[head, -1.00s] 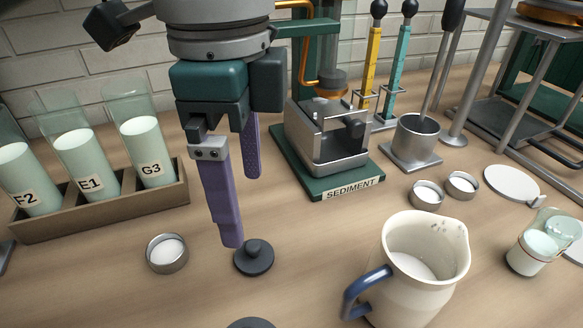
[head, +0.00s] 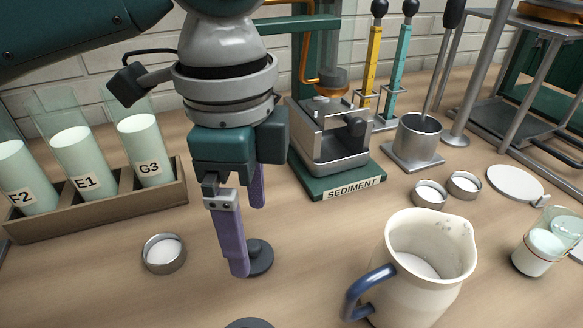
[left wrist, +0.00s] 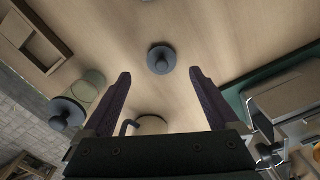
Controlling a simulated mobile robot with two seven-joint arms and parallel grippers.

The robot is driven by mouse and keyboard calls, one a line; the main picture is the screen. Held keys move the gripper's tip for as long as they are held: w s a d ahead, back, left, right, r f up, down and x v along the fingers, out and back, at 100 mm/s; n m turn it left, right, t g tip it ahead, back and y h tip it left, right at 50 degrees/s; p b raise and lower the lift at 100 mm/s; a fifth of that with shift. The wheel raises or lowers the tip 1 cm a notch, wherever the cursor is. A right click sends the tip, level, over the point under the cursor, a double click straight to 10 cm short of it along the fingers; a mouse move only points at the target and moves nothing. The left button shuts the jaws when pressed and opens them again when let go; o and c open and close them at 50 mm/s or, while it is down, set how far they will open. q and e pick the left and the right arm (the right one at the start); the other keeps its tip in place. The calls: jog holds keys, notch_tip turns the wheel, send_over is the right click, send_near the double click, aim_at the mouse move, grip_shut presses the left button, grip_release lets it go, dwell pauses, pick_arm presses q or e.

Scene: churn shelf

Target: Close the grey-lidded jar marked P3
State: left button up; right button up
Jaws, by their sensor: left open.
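A dark grey round lid with a knob (head: 260,257) is low in the middle of the head view, partly hidden behind a finger. My left gripper (head: 248,239) points down over it, with its two purple fingers apart and nothing seen between them. A second dark grey disc (head: 250,323) is cut off by the bottom edge. In the left wrist view a knobbed grey lid (left wrist: 161,59) shows just beyond the open fingertips. Another knobbed grey lid (left wrist: 66,114) is at a pale jar (left wrist: 92,84) on the left. No P3 mark is readable. My right gripper is not in view.
A wooden rack (head: 100,215) with pale-filled tubes stands left. A small metal dish (head: 164,254) is left of the gripper. A cream jug (head: 420,275) with a blue handle is to the right.

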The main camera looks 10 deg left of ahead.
aim_at(254, 244)
pick_arm(q)
notch_tip(254, 244, down, 5)
jog(key=shift+w+d+b, duration=0.1)
jog(key=shift+b, duration=0.55)
jog(key=c, duration=1.4)
